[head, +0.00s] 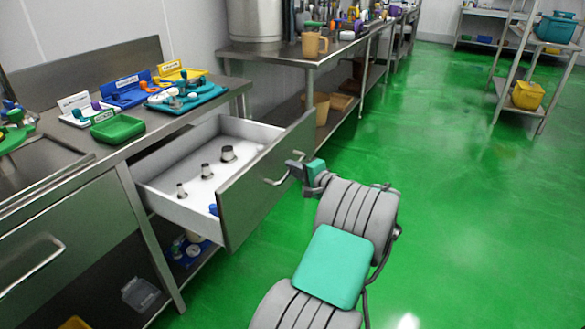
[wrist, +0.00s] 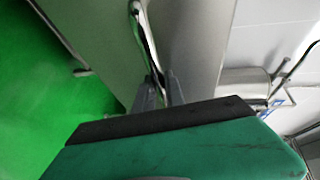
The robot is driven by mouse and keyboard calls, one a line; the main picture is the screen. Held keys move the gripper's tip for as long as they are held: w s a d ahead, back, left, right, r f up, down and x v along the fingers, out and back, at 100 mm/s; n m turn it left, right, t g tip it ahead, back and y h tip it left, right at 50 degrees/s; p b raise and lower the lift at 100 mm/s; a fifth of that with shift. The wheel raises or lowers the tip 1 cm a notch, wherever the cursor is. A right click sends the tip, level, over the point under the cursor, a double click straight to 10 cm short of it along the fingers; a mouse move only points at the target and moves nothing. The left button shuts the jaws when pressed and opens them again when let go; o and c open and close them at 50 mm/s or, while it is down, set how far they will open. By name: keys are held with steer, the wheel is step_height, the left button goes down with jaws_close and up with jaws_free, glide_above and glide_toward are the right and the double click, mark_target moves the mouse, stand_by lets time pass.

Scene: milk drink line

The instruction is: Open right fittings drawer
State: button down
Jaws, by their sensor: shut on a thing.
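The right fittings drawer (head: 225,245) is pulled out from under the steel counter, with its steel front facing the aisle. Several small metal fittings (head: 227,153) stand on its white floor, and a blue piece (head: 213,209) lies near the front corner. My gripper (head: 293,165) is at the bar handle (head: 276,181) on the drawer front and is shut on it. In the wrist view my gripper fingers (wrist: 160,92) meet the handle (wrist: 148,45) against the drawer front (wrist: 100,40). The exact finger contact is partly hidden by the green gripper body.
Coloured trays of parts (head: 125,90) and a green tray (head: 117,129) stand on the counter above. A second drawer (head: 60,235) on the left is shut. A clear bin (head: 141,294) sits on the low shelf.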

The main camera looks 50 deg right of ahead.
steer(key=shift+d, duration=0.1)
steer(key=c, duration=1.4)
jaws_free()
steer(key=shift+w, duration=0.15)
steer(key=p+v, duration=0.1)
steer(key=v, duration=0.6)
steer(key=shift+s+a+p, duration=0.25)
steer(key=shift+s+p, duration=0.1)
steer(key=shift+s, duration=0.05)
